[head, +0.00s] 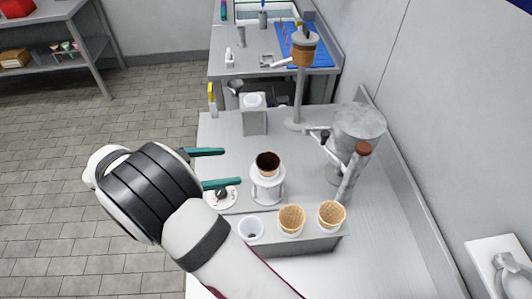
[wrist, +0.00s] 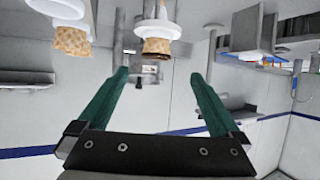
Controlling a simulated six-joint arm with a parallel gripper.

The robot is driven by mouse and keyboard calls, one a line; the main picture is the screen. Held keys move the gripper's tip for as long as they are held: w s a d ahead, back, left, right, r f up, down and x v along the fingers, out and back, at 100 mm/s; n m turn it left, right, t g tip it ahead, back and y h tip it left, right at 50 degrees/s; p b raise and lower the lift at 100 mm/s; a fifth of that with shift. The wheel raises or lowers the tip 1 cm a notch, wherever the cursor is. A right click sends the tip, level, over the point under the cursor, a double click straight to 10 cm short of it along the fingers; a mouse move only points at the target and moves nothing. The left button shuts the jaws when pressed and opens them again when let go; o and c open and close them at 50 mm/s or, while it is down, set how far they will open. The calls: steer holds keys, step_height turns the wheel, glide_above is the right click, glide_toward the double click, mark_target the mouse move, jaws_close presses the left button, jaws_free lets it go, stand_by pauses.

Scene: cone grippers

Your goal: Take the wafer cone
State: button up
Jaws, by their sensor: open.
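A wafer cone (head: 267,161) with a dark brown rim and inside stands upright in a white round stand (head: 267,186) on the metal counter. Two lighter wafer cones, one in the middle (head: 292,218) and one at the right (head: 331,214), sit in a grey rack (head: 310,244) nearer the front. My gripper (head: 232,167) is open and empty, left of the dark-rimmed cone, its green fingers pointing right towards it and apart from it. The wrist view appears upside down; the dark-rimmed cone (wrist: 157,46) shows there beyond the gap between the fingertips (wrist: 159,74).
The rack's left place holds an empty white cup (head: 250,228). A white-grey round object (head: 221,196) lies below my fingers. A metal vessel (head: 358,135) and a brown-topped post (head: 353,172) stand right of the cone. A grey block with a white cup (head: 253,115) stands behind.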

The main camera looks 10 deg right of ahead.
mark_target(264, 163)
steer(key=x, duration=1.2)
steer(key=shift+s+d+r, duration=0.15)
steer(key=shift+s+d, duration=0.05)
steer(key=shift+d, duration=0.25)
steer(key=c, duration=0.8)
step_height(264, 163, up, 10)
steer(key=shift+r, duration=0.1)
